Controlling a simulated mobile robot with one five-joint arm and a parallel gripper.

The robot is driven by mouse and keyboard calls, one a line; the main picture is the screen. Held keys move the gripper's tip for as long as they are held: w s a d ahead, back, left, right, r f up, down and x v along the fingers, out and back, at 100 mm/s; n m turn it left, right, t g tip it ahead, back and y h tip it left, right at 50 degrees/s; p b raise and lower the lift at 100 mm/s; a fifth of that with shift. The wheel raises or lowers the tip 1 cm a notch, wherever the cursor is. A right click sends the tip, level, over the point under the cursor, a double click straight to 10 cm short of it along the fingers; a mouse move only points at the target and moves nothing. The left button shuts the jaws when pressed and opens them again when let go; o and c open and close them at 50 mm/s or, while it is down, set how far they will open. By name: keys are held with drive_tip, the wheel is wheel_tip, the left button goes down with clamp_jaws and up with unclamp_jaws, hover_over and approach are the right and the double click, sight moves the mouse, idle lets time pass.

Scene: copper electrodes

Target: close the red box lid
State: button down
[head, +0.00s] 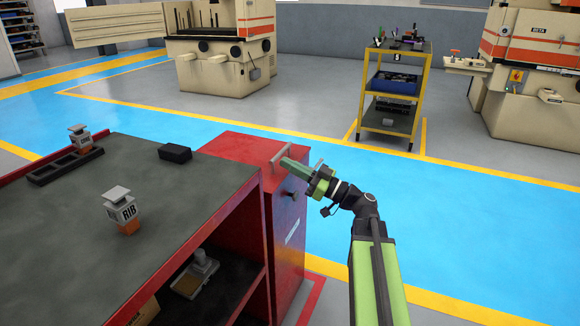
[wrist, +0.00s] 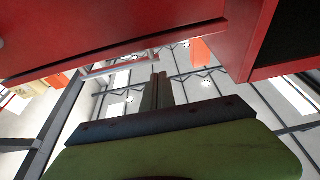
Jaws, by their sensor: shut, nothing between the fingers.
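The red box (head: 290,235) stands at the right end of the workbench. Its red lid (head: 238,146) looks roughly flat in the head view, with a pale bar handle (head: 281,157) near its right edge. I cannot tell whether the lid is fully down. My gripper (head: 286,163) is shut and empty, beside the handle at the lid's right edge. In the wrist view my fingers (wrist: 158,92) point toward the handle (wrist: 120,63), below a broad red panel (wrist: 100,30). Contact between the fingers and the handle is unclear.
The dark-topped workbench (head: 60,225) holds a block marked RIB (head: 122,212), a black block (head: 175,153) and a black tray (head: 65,167). A dark knob (head: 293,194) sticks out of the box front. A yellow cart (head: 394,95) stands behind. The blue floor on the right is clear.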

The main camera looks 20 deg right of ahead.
drive_tip(key=b+v, duration=0.4)
drive_tip(key=v, duration=0.6)
drive_tip(key=shift+b, duration=0.3)
drive_tip(key=shift+s, duration=0.15)
